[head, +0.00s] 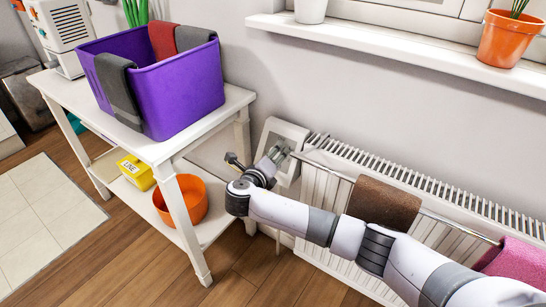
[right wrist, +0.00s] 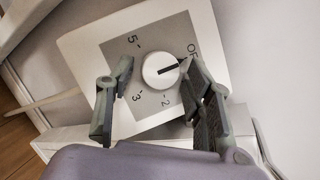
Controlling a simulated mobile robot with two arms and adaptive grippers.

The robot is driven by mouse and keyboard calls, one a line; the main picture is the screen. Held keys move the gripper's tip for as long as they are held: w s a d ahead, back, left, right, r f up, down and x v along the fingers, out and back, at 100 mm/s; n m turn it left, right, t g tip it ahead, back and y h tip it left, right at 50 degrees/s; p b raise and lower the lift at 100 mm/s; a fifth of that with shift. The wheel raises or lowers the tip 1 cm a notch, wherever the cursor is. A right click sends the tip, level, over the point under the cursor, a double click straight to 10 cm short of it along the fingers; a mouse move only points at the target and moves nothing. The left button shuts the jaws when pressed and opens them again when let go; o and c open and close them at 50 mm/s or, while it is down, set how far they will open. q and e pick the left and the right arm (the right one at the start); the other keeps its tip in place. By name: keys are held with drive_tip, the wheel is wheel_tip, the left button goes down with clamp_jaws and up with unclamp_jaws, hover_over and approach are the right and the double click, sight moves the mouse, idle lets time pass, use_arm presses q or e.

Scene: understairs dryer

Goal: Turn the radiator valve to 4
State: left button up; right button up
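The radiator valve (right wrist: 160,70) is a round white knob with a black pointer line, on a grey square inside a white plate (right wrist: 88,40). The pointer faces right, toward the side below the OFF mark. The marks 5, 3 and 2 show; the 4 does not show, and my left-hand finger covers that side. In the head view the white plate (head: 287,128) is at the left end of the radiator (head: 325,205). My right gripper (right wrist: 157,72) is open, with one finger on each side of the knob. The right finger is close to the pointer's end; contact is unclear. My left gripper is out of view.
A white table (head: 160,150) with a purple bin (head: 185,100) stands left of the valve. An orange bowl (head: 190,200) and yellow box (head: 136,172) are on its lower shelf. A rail (head: 440,218) with brown (head: 385,203) and pink (head: 515,262) cloths runs along the radiator.

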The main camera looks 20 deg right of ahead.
drive_tip(key=c, duration=0.9)
drive_tip(key=shift+c, duration=0.2)
